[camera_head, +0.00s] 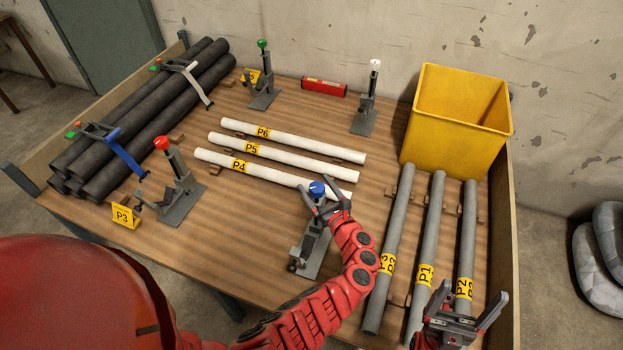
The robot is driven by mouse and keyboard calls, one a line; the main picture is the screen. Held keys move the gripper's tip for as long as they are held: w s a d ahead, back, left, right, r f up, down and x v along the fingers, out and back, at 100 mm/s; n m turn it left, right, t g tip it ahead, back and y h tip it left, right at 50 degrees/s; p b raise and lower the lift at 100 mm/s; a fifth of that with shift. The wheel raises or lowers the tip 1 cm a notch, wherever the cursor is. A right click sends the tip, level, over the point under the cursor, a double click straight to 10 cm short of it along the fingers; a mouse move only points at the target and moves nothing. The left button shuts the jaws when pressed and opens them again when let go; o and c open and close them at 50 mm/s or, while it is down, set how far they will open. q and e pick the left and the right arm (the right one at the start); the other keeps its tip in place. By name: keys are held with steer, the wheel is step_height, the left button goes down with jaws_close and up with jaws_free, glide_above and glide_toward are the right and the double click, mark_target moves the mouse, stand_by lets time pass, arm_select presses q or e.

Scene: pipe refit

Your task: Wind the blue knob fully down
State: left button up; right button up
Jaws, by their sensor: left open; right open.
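The blue knob (317,188) tops the screw of a grey clamp stand (312,250) near the front middle of the table. My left gripper (325,200) is open at the knob, its fingers spread on either side just below the knob's top. I cannot tell whether they touch it. The gripper hides part of the screw and the clamp's upper part. My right gripper (468,297) is open and empty at the lower right, over the near ends of the grey pipes.
Grey pipes (429,240) lie right of the blue-knob clamp, and white pipes (290,142) lie behind it. Clamps with red (161,143), green (262,43) and white (375,63) knobs stand further off. A yellow bin (450,140) stands at the back right. Black pipes (150,120) are stacked at left.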

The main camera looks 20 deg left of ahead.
mark_target(310, 185)
arm_select(q)
steer(key=shift+x, duration=1.5)
steer(key=c, duration=1.4)
steer(key=shift+o, duration=0.2)
steer(key=shift+f+n+g+y+b, duration=0.2)
steer(key=shift+n+g+y+b, duration=0.25)
steer(key=shift+b, duration=0.55)
steer(key=n+g+y+b, duration=0.1)
steer(key=g+b, duration=0.1)
steer(key=b, duration=0.2)
steer(key=s+n+g+y+b, duration=0.1)
steer(key=n+g+b, duration=0.1)
steer(key=g+b, duration=0.1)
steer(key=n+g+y+b, duration=0.1)
steer(key=n+g+b, duration=0.1)
steer(key=b, duration=0.3)
steer(key=shift+s+a+r+g+y+b, duration=0.1)
steer(key=shift+s+a+g+y+b, duration=0.2)
steer(key=shift+a+g+y, duration=0.1)
steer(key=shift+r, duration=0.1)
steer(key=o, duration=1.4)
steer(key=shift+c, duration=0.2)
